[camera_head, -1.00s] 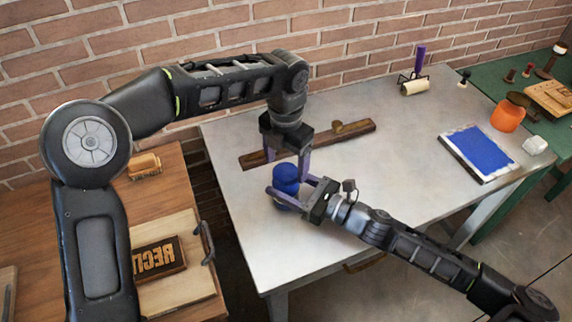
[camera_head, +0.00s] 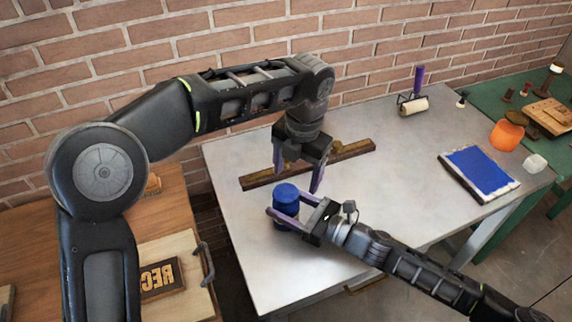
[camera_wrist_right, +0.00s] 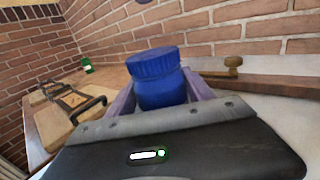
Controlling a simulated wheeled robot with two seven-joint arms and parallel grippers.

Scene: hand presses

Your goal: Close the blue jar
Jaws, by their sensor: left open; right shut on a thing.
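The blue jar (camera_head: 287,213) stands upright near the left side of the grey table. Its blue lid (camera_head: 286,192) sits on top of it; in the right wrist view the lid (camera_wrist_right: 153,61) rests on the jar's neck and looks slightly tilted. My right gripper (camera_head: 284,216) is shut on the jar's body (camera_wrist_right: 161,92), with a purple finger on each side. My left gripper (camera_head: 297,180) is open and empty, above and behind the jar, its fingers pointing down and apart from the lid.
A wooden bar with a knob (camera_head: 345,155) lies behind the jar. A roller (camera_head: 412,104), a blue ink pad (camera_head: 480,172) and an orange pot (camera_head: 507,135) are farther right. A wooden cabinet (camera_head: 190,195) stands left. The table's middle is clear.

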